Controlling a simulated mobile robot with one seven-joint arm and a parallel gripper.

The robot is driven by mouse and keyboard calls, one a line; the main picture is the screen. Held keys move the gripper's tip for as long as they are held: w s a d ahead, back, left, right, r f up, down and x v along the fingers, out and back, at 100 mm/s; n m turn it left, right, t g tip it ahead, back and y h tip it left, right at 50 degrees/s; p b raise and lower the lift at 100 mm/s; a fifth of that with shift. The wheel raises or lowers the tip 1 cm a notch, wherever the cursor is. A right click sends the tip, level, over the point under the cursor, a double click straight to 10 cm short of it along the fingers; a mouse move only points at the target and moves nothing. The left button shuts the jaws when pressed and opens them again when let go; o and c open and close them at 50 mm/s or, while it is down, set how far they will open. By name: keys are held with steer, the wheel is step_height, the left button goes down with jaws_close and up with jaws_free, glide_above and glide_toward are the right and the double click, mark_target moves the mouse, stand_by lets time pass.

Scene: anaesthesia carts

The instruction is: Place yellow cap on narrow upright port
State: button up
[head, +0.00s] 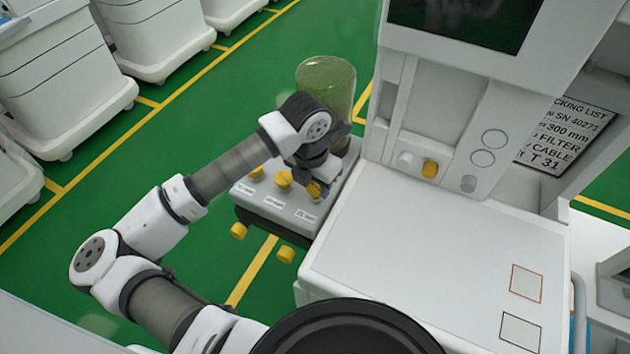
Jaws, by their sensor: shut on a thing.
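My gripper (315,182) points down over the right part of a grey block (272,205) with labels, at the cart's left side. It is shut on a yellow cap (314,190), which shows only partly below the fingers. I cannot tell whether this cap touches the block or a port. Two more yellow pieces, one at the left (256,172) and one in the middle (284,179), sit on the block's top. The narrow upright port cannot be made out; my gripper and wrist hide that area.
Two yellow knobs (238,231) stick out below the block's front. A clear greenish canister (326,85) stands close behind my wrist. The cart's upright panel (440,120) has a yellow knob (430,168).

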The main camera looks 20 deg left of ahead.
mark_target(311, 192)
steer(key=shift+f, duration=0.4)
steer(key=shift+f+b, duration=0.2)
steer(key=shift+b, duration=0.15)
steer(key=o, duration=0.9)
steer(key=shift+r, duration=0.1)
steer(key=shift+o, duration=0.2)
steer(key=shift+r, duration=0.1)
steer(key=shift+r+p, duration=0.2)
steer(key=shift+p, duration=0.3)
step_height(311, 192, up, 12)
steer(key=s+b, duration=0.1)
steer(key=b, duration=0.1)
steer(key=shift+s+a+f+b, duration=0.15)
steer(key=shift+a+f+b, duration=0.1)
steer(key=shift+b, duration=0.15)
